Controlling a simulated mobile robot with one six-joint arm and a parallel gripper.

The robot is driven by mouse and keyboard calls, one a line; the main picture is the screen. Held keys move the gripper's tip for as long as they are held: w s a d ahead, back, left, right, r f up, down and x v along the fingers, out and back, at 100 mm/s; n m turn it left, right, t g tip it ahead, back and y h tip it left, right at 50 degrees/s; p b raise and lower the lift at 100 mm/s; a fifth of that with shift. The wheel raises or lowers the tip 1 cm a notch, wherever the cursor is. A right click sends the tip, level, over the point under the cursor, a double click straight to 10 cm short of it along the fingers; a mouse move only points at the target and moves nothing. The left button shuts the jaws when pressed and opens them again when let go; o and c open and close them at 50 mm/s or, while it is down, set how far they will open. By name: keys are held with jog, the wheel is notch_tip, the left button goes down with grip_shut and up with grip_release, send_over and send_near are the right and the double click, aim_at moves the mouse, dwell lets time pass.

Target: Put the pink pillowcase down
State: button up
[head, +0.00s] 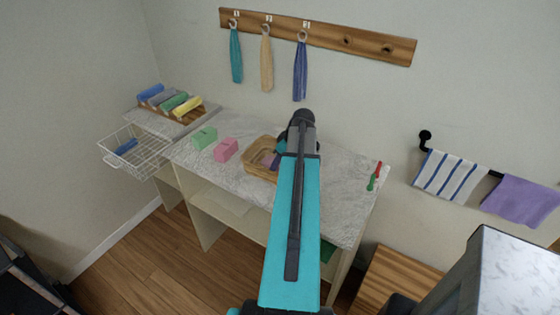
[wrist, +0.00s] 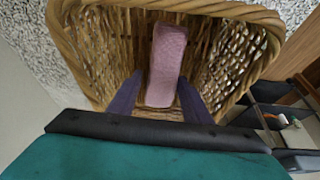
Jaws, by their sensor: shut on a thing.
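The pink pillowcase (wrist: 166,60) is a folded, long bundle in the wrist view. It stands between the two dark fingers of my gripper (wrist: 158,100), which is shut on it. The pillowcase is within the walls of the wicker basket (wrist: 88,50); I cannot tell whether it touches the basket floor. In the head view the basket (head: 249,157) stands on the marble-topped table, and my arm hides its right part. A small pinkish patch (head: 268,159) shows inside it there, and my fingertips are mostly hidden.
A green bundle (head: 204,137) and another pink bundle (head: 226,150) lie on the table (head: 232,183) left of the basket. A wire basket (head: 135,152) and a rack of rolled towels (head: 170,102) are further left. Red and green items (head: 374,177) lie at the right edge.

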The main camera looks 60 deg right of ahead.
jog(key=o, duration=1.2)
jog(key=shift+f, duration=0.1)
jog(key=shift+r, duration=0.25)
jog(key=b+v, duration=0.3)
jog(key=v, duration=0.9)
jog(key=shift+s, duration=0.1)
